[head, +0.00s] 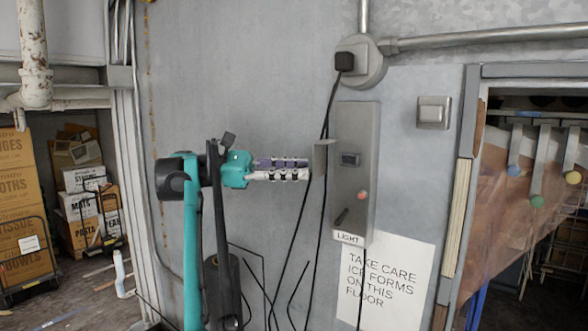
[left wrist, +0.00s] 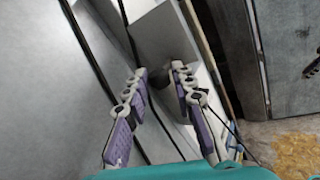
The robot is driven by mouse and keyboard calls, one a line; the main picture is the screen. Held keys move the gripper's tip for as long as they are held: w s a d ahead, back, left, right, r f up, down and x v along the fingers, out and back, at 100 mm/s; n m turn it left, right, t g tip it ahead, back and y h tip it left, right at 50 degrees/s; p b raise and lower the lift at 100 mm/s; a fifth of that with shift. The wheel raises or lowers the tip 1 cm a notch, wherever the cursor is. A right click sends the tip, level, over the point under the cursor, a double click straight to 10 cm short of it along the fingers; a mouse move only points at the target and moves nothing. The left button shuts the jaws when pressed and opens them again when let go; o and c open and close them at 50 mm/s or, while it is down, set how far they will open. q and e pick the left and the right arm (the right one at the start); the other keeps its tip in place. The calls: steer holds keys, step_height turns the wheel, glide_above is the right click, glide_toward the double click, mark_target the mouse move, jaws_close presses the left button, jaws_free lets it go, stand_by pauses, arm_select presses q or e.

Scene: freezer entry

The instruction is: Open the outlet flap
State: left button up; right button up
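A tall grey metal panel (head: 352,200) is fixed to the wall, with a dark outlet (head: 349,159) in its upper half. A small grey flap (head: 320,157) stands out at the panel's left edge, swung away from the outlet, which shows uncovered. My left gripper (head: 307,169) reaches in from the left, its fingertips at the flap's outer edge; I cannot tell if they touch it. In the left wrist view the two purple and white fingers (left wrist: 158,75) are apart with nothing held between them. My right gripper is not in view.
A black plug (head: 344,61) with a hanging cable is above the panel. A red button (head: 362,195), a dark lever (head: 342,216) and a paper sign (head: 383,282) are lower down. A square grey cover (head: 433,112) is to the right. Boxes (head: 22,210) stand far left.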

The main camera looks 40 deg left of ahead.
arm_select(q)
steer(key=shift+o, duration=0.6)
steer(key=v, duration=0.7)
steer(key=shift+a+r, duration=0.1)
steer(key=shift+s, duration=0.1)
